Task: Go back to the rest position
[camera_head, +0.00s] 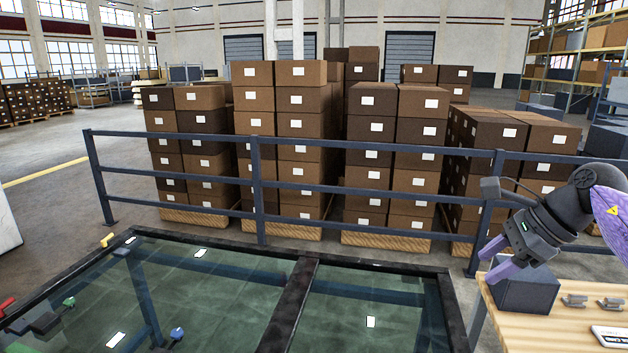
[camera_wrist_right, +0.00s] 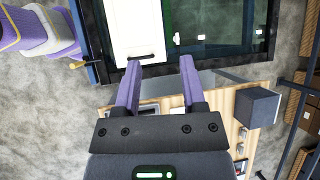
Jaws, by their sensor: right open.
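My right gripper (camera_head: 494,258) is at the right of the head view, its purple fingers apart and nothing between them. It hangs above the left end of a wooden table (camera_head: 548,333), close to a dark grey box (camera_head: 522,290) that it partly overlaps in this view. In the right wrist view the gripper (camera_wrist_right: 160,72) is also open and empty, and the dark box (camera_wrist_right: 257,107) stands to its right. My left gripper does not show in the head view.
A dark frame with glass panels (camera_head: 375,316) fills the lower left and middle. A blue-grey railing (camera_head: 330,190) runs behind it, before stacked cartons (camera_head: 290,130). Grey clamps (camera_head: 574,301) and a white-labelled item (camera_head: 610,336) lie on the table. A white panel (camera_wrist_right: 135,25) shows beyond the fingers.

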